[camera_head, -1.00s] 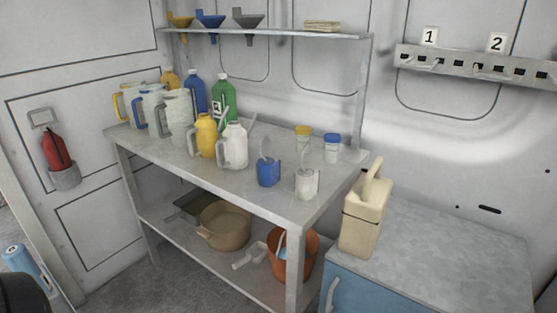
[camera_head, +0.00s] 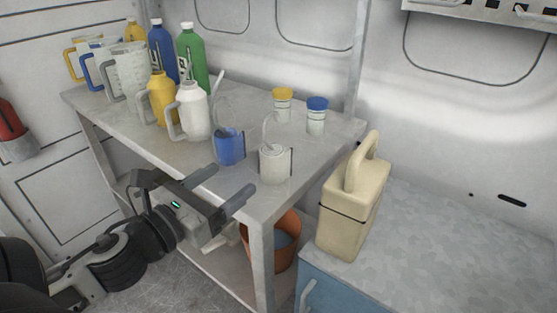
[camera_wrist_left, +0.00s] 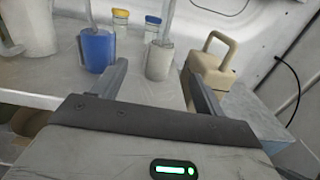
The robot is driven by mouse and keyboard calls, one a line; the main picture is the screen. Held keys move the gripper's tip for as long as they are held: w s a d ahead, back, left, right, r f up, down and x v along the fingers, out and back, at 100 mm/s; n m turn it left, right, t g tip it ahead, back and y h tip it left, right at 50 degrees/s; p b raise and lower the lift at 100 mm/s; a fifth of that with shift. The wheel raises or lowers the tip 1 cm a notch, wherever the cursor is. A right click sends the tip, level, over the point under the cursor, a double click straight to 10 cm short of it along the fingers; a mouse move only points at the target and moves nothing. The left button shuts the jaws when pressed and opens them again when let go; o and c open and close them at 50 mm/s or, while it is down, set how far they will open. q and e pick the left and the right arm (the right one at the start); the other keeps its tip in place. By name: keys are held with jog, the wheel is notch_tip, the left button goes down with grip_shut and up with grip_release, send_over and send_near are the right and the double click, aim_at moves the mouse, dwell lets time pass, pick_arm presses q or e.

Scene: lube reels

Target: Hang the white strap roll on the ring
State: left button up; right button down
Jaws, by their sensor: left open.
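The white strap roll (camera_head: 274,164) stands upright near the front right corner of the metal table (camera_head: 240,100), with a strap end sticking up. It also shows in the left wrist view (camera_wrist_left: 159,62), beyond and between my fingers. My left gripper (camera_head: 222,183) is open and empty at the table's front edge, short of the white roll and apart from it. A blue strap roll (camera_head: 230,147) stands just left of the white one. The rail on the wall (camera_head: 485,10) shows only in part at the top right; I cannot tell which ring is meant. My right gripper is out of view.
A beige canister (camera_head: 345,215) stands on the blue cabinet right of the table. Two small jars, one yellow-lidded (camera_head: 282,105) and one blue-lidded (camera_head: 316,117), stand behind the rolls. A white jug (camera_head: 193,112) and several bottles stand left. An orange bucket (camera_head: 284,240) sits below.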

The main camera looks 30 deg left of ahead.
pick_arm(q)
jog(key=p, duration=0.1)
send_near(278, 146)
jog(key=w, duration=0.4)
jog(key=shift+w+a+f, duration=0.1)
jog(key=shift+w+f, duration=0.05)
jog(key=shift+w, duration=0.05)
jog(key=shift+w+d+f+p, duration=0.1)
jog(key=shift+w+d+p, duration=0.1)
jog(key=shift+w, duration=0.75)
jog(key=shift+w+d+f+p, duration=0.1)
jog(key=shift+w+d+p, duration=0.05)
jog(key=shift+w, duration=0.8)
jog(key=shift+w+d+f+p, duration=0.1)
jog(key=shift+w+d+p, duration=0.1)
jog(key=shift+w, duration=0.8)
jog(key=c, duration=1.2)
